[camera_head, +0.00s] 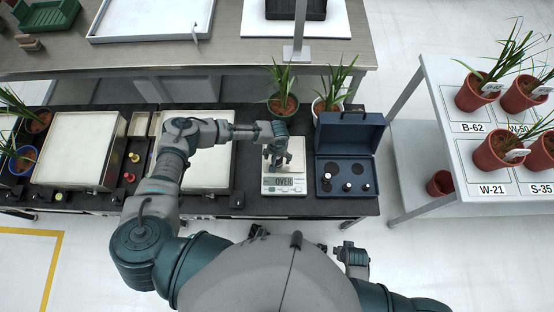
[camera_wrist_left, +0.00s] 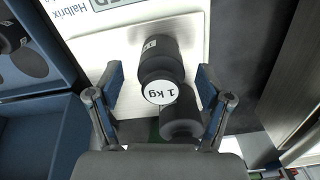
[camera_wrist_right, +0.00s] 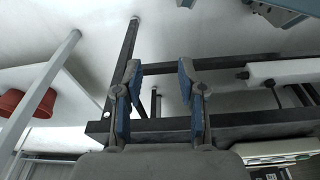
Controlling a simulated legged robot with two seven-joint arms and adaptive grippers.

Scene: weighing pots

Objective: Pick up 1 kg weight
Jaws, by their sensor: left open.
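The 1 kg weight (camera_wrist_left: 160,92) is a dark cylinder with a white end labelled "1 kg" in the left wrist view. It is on the white scale (camera_head: 300,188), between the spread fingers of my left gripper (camera_wrist_left: 160,92), with gaps visible on both sides. Another dark rounded cylinder (camera_wrist_left: 180,118) is beside it, nearer the palm. In the head view my left gripper (camera_head: 277,160) is over the scale and hides most of the weight. The scale display seems to read "OVER". My right gripper (camera_wrist_right: 162,80) is open and empty, away from the bench's front edge.
An open blue case (camera_head: 347,160) with small weights and round recesses stands right of the scale. Two potted plants (camera_head: 283,104) stand behind the scale. A white-topped device (camera_head: 205,165) is to its left. A side table (camera_head: 465,150) with labelled pots is at the right.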

